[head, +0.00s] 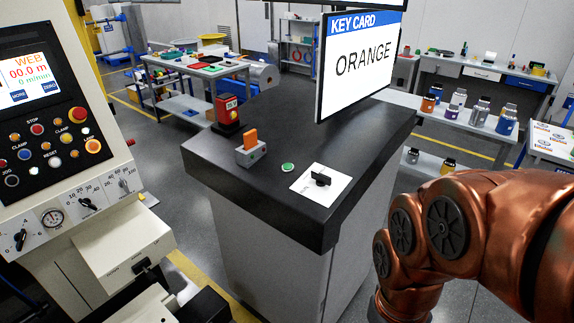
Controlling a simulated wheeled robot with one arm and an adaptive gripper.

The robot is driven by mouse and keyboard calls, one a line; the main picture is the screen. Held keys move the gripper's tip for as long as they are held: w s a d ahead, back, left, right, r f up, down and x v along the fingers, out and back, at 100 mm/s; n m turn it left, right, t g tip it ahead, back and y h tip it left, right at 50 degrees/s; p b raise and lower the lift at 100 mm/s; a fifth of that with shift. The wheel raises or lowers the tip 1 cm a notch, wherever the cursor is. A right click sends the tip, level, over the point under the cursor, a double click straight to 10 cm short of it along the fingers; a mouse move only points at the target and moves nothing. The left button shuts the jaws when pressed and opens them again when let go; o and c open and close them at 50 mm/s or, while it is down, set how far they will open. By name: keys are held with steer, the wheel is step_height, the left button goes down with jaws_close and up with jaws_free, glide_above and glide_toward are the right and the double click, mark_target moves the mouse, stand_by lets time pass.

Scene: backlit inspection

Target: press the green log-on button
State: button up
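The green log-on button (288,167) is a small round button on the dark top of the console (232,183). It lies between a grey card reader and a white plate with a black knob. Nothing covers it. An orange card (250,138) stands upright in the grey reader (251,155). The screen (358,62) above the console reads "KEY CARD ORANGE". My copper arm is at the lower right, apart from the console in the picture. My gripper is not in view.
The white plate with the black knob (321,179) sits right of the button. A red box (227,112) stands at the console's back left. The screen rises over the back right. A machine panel (50,130) fills the left side. Tables stand behind.

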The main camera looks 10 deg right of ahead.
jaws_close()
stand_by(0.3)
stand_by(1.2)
